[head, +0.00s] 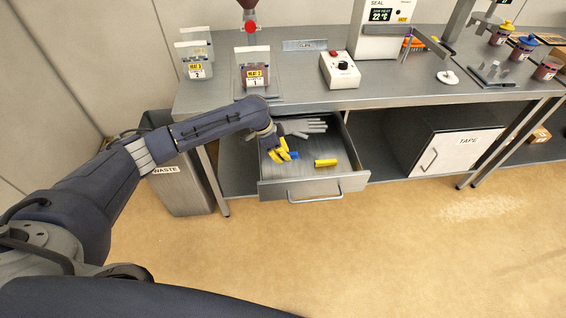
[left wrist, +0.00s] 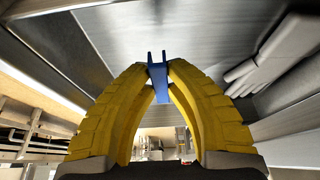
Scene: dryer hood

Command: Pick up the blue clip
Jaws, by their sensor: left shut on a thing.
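The blue clip (left wrist: 157,76) is between the yellow fingertips of my left gripper (left wrist: 158,82) in the left wrist view. The fingers are shut on it. In the head view my left gripper (head: 284,155) is inside the open drawer (head: 316,188), at its left side, and a little blue of the clip (head: 294,155) shows beside the fingers. I cannot tell whether the clip touches the drawer floor. My right gripper is not in view.
A grey glove (head: 303,127) lies at the drawer's back, with a yellow clip (head: 326,162) to the right. The drawer walls surround my left gripper. A waste bin (head: 190,190) stands left, a TAPE cabinet (head: 455,142) right.

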